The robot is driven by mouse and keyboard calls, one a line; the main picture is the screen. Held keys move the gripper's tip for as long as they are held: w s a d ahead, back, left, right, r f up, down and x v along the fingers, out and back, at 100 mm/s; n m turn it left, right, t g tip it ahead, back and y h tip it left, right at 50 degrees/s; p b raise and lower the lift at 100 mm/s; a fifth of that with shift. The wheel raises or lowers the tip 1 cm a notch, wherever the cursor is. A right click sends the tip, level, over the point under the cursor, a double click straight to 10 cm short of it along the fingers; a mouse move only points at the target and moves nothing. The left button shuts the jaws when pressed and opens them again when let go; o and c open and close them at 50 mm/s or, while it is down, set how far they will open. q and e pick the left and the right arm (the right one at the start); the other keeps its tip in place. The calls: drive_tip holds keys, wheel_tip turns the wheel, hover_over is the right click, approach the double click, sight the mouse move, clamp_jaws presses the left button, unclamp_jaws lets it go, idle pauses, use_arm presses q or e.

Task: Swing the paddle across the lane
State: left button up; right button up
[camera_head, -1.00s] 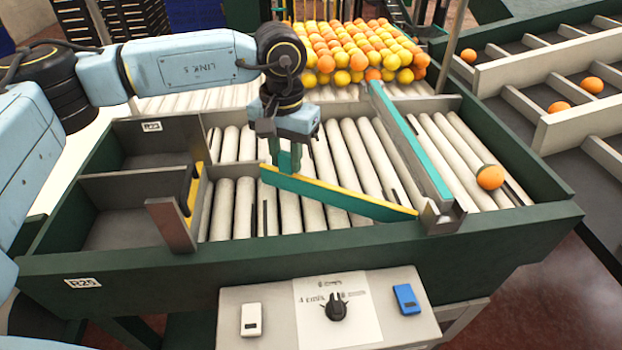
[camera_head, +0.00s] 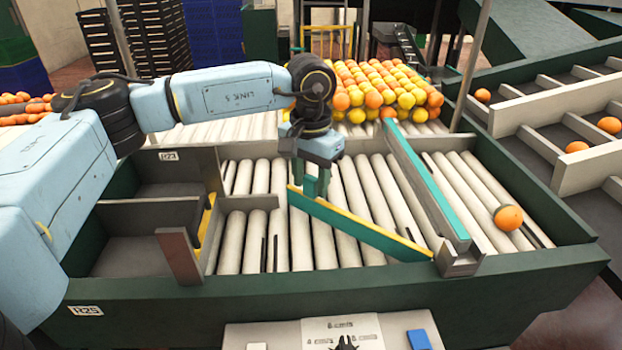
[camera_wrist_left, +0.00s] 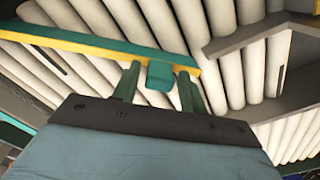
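The paddle (camera_head: 355,226) is a long green bar with a yellow top edge. It lies slanted across the white rollers, its near right end beside the grey bracket (camera_head: 460,262) of the teal-topped rail. My left gripper (camera_head: 312,182) points down at the paddle's left end. In the left wrist view the paddle (camera_wrist_left: 95,45) carries a small green tab (camera_wrist_left: 160,76). The two green fingers (camera_wrist_left: 160,88) stand either side of this tab, with a gap visible on each side. My right gripper is not in view.
A teal-topped rail (camera_head: 425,180) bounds the lane on the right. One orange (camera_head: 508,217) lies on the rollers beyond it. Walled bins (camera_head: 150,215) and a brown upright plate (camera_head: 180,258) stand left. Many oranges (camera_head: 385,88) are piled at the back.

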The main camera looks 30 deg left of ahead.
use_arm(q)
drive_tip(key=shift+o, duration=0.4)
wheel_tip(320, 180, up, 13)
drive_tip(key=shift+r+b, duration=0.15)
drive_tip(key=shift+b, duration=0.2)
idle(0.4)
